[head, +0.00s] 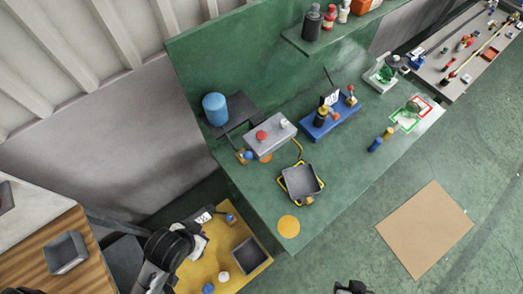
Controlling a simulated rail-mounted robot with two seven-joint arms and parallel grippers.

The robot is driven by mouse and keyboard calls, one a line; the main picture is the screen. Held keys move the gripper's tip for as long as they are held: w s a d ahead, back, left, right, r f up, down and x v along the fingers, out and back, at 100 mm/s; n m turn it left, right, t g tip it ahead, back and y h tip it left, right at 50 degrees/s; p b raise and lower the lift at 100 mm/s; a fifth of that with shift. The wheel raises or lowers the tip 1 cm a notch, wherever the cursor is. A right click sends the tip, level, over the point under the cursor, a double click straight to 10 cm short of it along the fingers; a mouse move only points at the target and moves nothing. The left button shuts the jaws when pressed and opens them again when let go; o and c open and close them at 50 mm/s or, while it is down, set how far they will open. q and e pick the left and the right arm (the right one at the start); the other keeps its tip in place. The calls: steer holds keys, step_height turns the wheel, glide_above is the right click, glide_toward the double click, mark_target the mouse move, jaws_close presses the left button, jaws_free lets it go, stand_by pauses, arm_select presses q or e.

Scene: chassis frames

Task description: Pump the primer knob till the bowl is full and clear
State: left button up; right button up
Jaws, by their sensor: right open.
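I cannot tell for sure which part is the primer knob or the bowl. A blue fixture (318,130) on the green bench carries a dark upright part (322,113), a white card and a small red-topped lever (350,92). To its left, a grey box (272,143) has a red knob (261,134) and a pale knob (285,122) on top. No fluid level is readable. My right gripper (350,287) shows only partly at the bottom edge, open, well in front of the bench and touching nothing. My left arm is at the lower left; its jaws do not show.
A blue cylinder (215,108) stands at the back left. A grey tray (301,182) sits near the bench front. A yellow-topped stand (195,272) with a dark tray is at the lower left. A brown mat (425,230) lies on open floor at right. Bottles stand on the shelf (335,38).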

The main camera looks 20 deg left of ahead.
arm_select(q)
jaws_close()
steer(key=shift+a, duration=0.1)
stand_by(0.8)
